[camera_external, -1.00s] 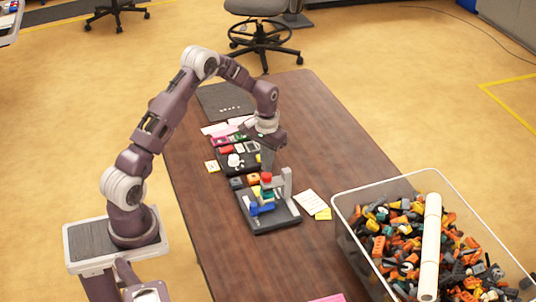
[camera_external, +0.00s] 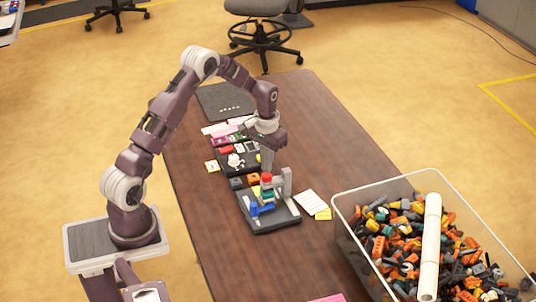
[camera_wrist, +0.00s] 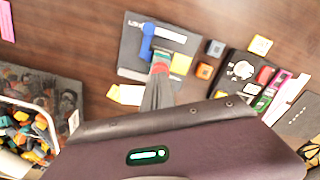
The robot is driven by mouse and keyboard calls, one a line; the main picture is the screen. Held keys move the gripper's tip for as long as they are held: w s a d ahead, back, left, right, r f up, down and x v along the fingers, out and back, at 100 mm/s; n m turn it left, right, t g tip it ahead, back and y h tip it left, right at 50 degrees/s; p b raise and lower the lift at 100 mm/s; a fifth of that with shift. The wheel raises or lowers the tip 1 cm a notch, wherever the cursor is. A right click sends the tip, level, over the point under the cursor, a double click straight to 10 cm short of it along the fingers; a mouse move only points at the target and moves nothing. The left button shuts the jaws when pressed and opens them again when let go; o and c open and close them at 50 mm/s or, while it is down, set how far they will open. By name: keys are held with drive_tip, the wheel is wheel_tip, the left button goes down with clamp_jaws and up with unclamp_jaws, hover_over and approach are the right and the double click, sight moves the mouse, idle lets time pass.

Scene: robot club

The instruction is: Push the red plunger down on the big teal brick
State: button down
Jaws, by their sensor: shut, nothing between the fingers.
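The red plunger (camera_external: 266,179) stands upright on the teal brick (camera_external: 267,194), next to a grey upright bracket (camera_external: 287,183) on a black base plate (camera_external: 276,224). My gripper (camera_external: 267,168) is shut and points down at the plunger's top. Its tips look very close to the red top; I cannot tell whether they touch. In the wrist view the grey fingers (camera_wrist: 160,80) end at the red plunger (camera_wrist: 160,67) and hide part of it and most of the teal brick. A blue part (camera_wrist: 147,40) lies beside the brick.
A clear bin of mixed bricks (camera_external: 345,222) stands at the right. Orange and dark small blocks (camera_external: 253,179) and another black plate (camera_external: 232,170) with parts lie behind the base plate. White and yellow notes (camera_external: 311,202) lie right of it. The front table is mostly clear.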

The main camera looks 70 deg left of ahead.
drive_tip(key=shift+f, duration=0.25)
drive_tip(key=shift+f, duration=1)
idle(0.6)
drive_tip(key=shift+r, duration=3.55)
